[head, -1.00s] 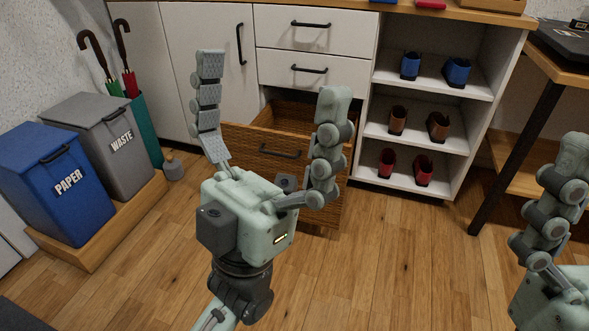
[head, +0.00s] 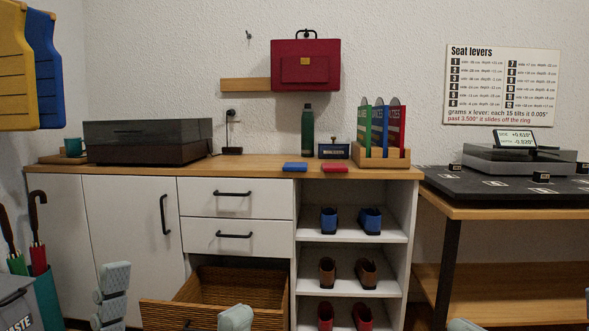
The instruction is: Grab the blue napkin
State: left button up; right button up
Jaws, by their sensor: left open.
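A small flat blue item, which looks like the folded blue napkin (head: 295,167), lies on the wooden counter top near its front edge, above the drawers. A similar red one (head: 335,169) lies just right of it. My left gripper (head: 174,306) is low in the picture, in front of the open drawer. Its fingers are wide apart with nothing between them, and its palm is out of view. It is well below the blue item and to its left. Of my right gripper (head: 465,324) little more than a fingertip shows at the bottom edge.
The wicker drawer (head: 215,302) stands pulled out below the counter (head: 250,171). Behind the napkins stand a green bottle (head: 307,130), a small dark box (head: 334,151) and a wooden book holder (head: 382,157). A turntable (head: 148,143) is at the left. Shoes fill the shelves below.

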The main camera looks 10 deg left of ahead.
aim_at(288, 167)
jog(key=i+j+z, duration=0.25)
jog(key=i+z, duration=0.2)
jog(key=i+j+z, duration=0.4)
jog(key=i, duration=0.85)
